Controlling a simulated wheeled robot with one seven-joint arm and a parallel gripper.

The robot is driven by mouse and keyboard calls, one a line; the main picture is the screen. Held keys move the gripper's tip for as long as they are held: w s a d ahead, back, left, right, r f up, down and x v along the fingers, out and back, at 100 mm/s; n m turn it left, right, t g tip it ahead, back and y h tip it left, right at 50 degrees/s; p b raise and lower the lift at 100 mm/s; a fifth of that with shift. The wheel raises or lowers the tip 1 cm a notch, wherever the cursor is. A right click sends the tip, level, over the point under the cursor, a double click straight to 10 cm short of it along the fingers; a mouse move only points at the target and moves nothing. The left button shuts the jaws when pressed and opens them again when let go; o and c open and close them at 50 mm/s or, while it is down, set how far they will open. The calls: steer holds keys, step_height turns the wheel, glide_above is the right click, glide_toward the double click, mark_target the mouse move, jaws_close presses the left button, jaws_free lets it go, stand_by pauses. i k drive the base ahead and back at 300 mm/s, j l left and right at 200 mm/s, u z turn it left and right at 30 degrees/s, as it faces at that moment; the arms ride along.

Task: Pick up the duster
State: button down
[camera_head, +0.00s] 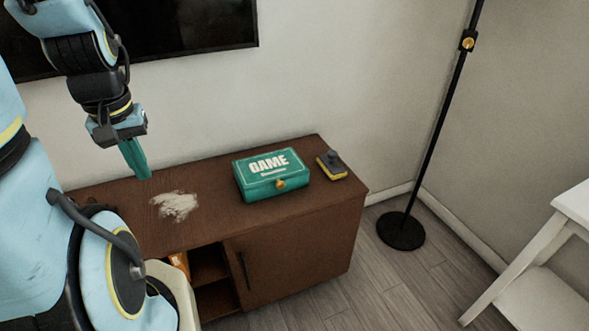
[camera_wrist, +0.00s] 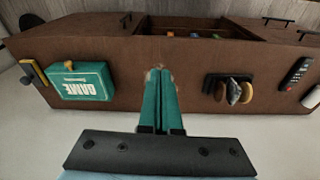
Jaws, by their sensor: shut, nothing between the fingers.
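The duster (camera_head: 332,165), a small block with a yellow base and a dark grey top and handle, lies on the brown cabinet (camera_head: 225,222) near its right end, just right of the green game box. The duster also shows at the far left in the wrist view (camera_wrist: 34,72). My gripper (camera_head: 144,176) has teal fingers pointing down over the left part of the cabinet, well apart from the duster. In the wrist view, my gripper (camera_wrist: 161,72) has its fingers together with nothing between them.
The green game box (camera_head: 270,175) stands between my gripper and the duster. A pale dusty patch (camera_head: 175,205) marks the cabinet top. In the wrist view, a dark holder (camera_wrist: 216,84) and a remote (camera_wrist: 295,74) lie right of my fingers. A floor lamp (camera_head: 401,231) stands beyond the cabinet's right end.

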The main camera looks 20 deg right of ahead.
mark_target(329, 162)
steer(key=l+u, duration=0.15)
steer(key=l, duration=0.3)
steer(key=l+u, duration=0.15)
steer(key=l, duration=0.35)
steer(key=k+l+u, duration=0.15)
steer(key=l, duration=0.3)
steer(key=k+l+u, duration=0.15)
steer(key=l, duration=0.3)
steer(key=l+u, duration=0.15)
steer(key=l, duration=0.3)
steer(key=k, duration=0.05)
